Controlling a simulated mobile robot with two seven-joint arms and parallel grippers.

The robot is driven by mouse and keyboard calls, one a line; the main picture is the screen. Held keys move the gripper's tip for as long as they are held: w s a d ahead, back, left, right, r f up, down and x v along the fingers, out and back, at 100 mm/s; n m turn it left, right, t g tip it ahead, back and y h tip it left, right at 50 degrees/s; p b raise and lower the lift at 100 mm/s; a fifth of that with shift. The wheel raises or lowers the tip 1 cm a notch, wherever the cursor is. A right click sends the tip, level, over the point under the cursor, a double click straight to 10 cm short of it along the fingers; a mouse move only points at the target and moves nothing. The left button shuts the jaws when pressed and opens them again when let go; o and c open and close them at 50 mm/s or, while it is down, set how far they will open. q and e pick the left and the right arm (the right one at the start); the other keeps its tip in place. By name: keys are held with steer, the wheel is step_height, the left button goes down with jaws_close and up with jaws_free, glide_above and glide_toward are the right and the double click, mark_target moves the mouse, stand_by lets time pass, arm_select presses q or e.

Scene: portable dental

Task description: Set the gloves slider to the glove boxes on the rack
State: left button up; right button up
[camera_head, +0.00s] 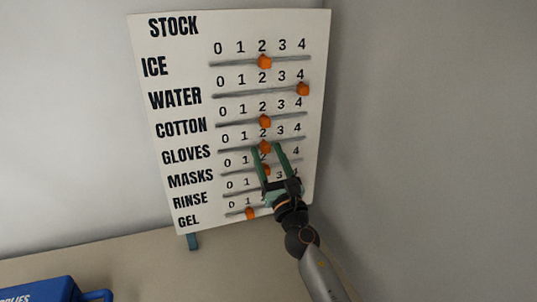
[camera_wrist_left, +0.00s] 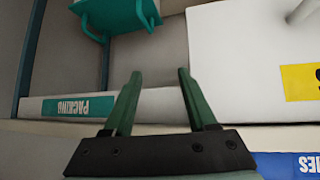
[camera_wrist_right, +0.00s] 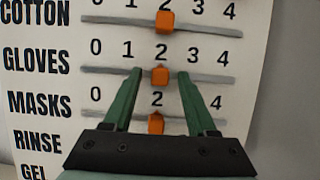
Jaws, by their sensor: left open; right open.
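The white STOCK board (camera_head: 180,50) has several slider rows. The GLOVES slider's orange knob (camera_head: 265,146) is at 2, and it also shows in the right wrist view (camera_wrist_right: 159,76). My right gripper (camera_head: 267,148) is open, with its fingertips at the GLOVES row, one on each side of the knob; contact cannot be told. In the right wrist view its fingers (camera_wrist_right: 160,73) show a gap on both sides of the knob. My left gripper (camera_wrist_left: 156,72) is open and empty, away from the board. I cannot make out any glove boxes or their rack.
The COTTON knob (camera_head: 265,121) and MASKS knob (camera_wrist_right: 155,122) are at 2, close above and below. A blue bin (camera_head: 40,290) stands at the lower left. The left wrist view shows a PACKING label (camera_wrist_left: 78,107), a teal object (camera_wrist_left: 115,14) and a white surface (camera_wrist_left: 235,60).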

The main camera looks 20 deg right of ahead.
jaws_close()
stand_by(0.5)
stand_by(1.0)
